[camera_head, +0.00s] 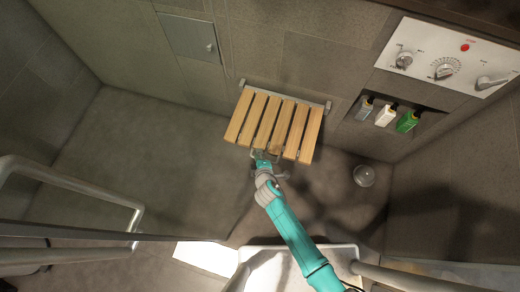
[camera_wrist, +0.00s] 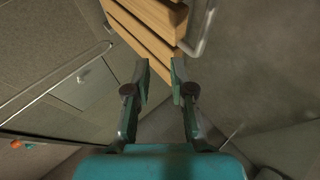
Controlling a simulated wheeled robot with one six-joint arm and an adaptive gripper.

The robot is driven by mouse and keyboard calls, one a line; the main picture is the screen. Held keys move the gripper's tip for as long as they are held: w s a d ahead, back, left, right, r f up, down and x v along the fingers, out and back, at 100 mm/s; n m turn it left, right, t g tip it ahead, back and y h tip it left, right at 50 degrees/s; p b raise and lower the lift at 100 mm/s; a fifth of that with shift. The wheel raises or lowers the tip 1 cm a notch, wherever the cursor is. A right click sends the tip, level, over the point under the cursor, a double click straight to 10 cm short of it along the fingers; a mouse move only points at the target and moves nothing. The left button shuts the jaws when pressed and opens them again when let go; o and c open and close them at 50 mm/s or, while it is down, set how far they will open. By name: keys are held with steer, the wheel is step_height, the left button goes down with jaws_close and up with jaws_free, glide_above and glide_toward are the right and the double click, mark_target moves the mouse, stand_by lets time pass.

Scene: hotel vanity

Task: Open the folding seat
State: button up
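The folding seat (camera_head: 274,124) is a panel of light wooden slats on a metal bar at the back wall. In the head view its slats reach out from the wall toward me; I cannot tell its exact tilt. My gripper (camera_head: 264,158) is at the seat's front edge, near the middle slats. In the wrist view, the slats (camera_wrist: 150,27) fill the top, and my gripper (camera_wrist: 162,76) has its two fingers apart with a gap between the tips. A slat's end is close to the right fingertip; contact is unclear.
A control panel (camera_head: 447,62) with knobs and a niche with bottles (camera_head: 386,115) are on the wall to the right. A metal rail (camera_head: 75,184) is at left, a white basin (camera_head: 290,268) in front. A round fixture (camera_head: 364,175) is right of the seat.

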steer(key=v, duration=1.2)
steer(key=shift+r, duration=0.15)
